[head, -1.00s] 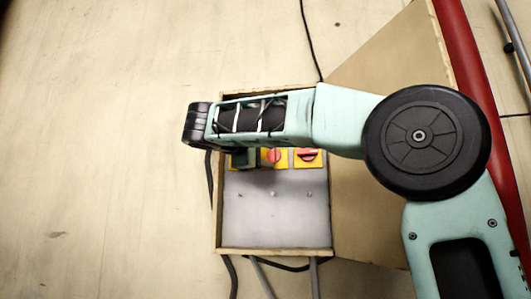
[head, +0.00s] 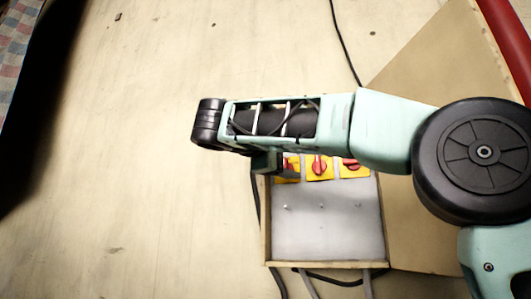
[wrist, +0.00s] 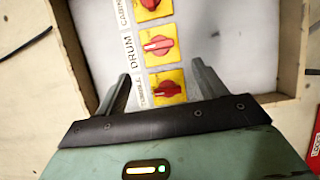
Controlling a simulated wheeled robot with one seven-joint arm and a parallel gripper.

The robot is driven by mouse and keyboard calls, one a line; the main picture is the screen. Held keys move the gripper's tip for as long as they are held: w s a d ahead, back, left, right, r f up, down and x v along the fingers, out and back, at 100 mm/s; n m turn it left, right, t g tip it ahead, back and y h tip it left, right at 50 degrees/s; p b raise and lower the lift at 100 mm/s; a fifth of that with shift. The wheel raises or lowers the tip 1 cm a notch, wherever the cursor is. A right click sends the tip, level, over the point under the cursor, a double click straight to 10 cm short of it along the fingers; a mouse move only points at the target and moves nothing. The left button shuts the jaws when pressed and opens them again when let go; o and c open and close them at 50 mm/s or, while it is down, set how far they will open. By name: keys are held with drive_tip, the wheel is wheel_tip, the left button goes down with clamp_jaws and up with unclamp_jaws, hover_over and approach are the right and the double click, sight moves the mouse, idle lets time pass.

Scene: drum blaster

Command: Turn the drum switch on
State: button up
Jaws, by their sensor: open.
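The drum switch (wrist: 158,45) is a red knob on a yellow square plate, the middle one of three in a row, beside the printed word DRUM in the wrist view. In the head view the middle switch (head: 319,167) shows just below my arm. My gripper (wrist: 164,82) is open and empty. Its fingers point at the panel, with the lowest switch (wrist: 167,88) showing between them. The drum switch lies beyond the fingertips in the picture; I see no contact. In the head view my gripper (head: 268,162) is partly hidden under my arm, beside the left switch (head: 290,170).
The grey panel (head: 325,220) sits in a shallow wooden box with a raised rim (head: 325,264). A red pipe (head: 505,45) is at the upper right. Cables run above and below the box.

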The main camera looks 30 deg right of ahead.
drive_tip(key=v, duration=0.9)
drive_tip(key=shift+b, duration=0.4)
drive_tip(key=shift+a, duration=0.1)
drive_tip(key=w+a+f+n+t+y+b, duration=0.1)
drive_tip(key=a+f+n+y, duration=0.2)
drive_tip(key=f, duration=0.7)
drive_tip(key=w+a+f+n+t+y, duration=0.1)
drive_tip(key=a+f+n+y, duration=0.25)
drive_tip(key=f, duration=0.75)
drive_tip(key=w+a+f+n+y+b, duration=0.1)
drive_tip(key=w+a+f+n+y, duration=0.2)
drive_tip(key=f, duration=0.7)
drive_tip(key=s+a+f+m+g+y, duration=0.2)
drive_tip(key=s+f+g+y, duration=0.1)
drive_tip(key=s+f, duration=0.9)
drive_tip(key=s+a+f+m+g+y+b, duration=0.1)
drive_tip(key=s+a+f+m+g+y, duration=0.1)
drive_tip(key=s+f, duration=1.1)
wheel_tip(320, 180, down, 5)
drive_tip(key=m+g+y, duration=0.1)
drive_tip(key=g+y, duration=0.1)
drive_tip(key=y, duration=0.1)
drive_tip(key=shift+w+r+y, duration=0.1)
drive_tip(key=shift+r+y, duration=0.05)
drive_tip(key=shift+y, duration=0.1)
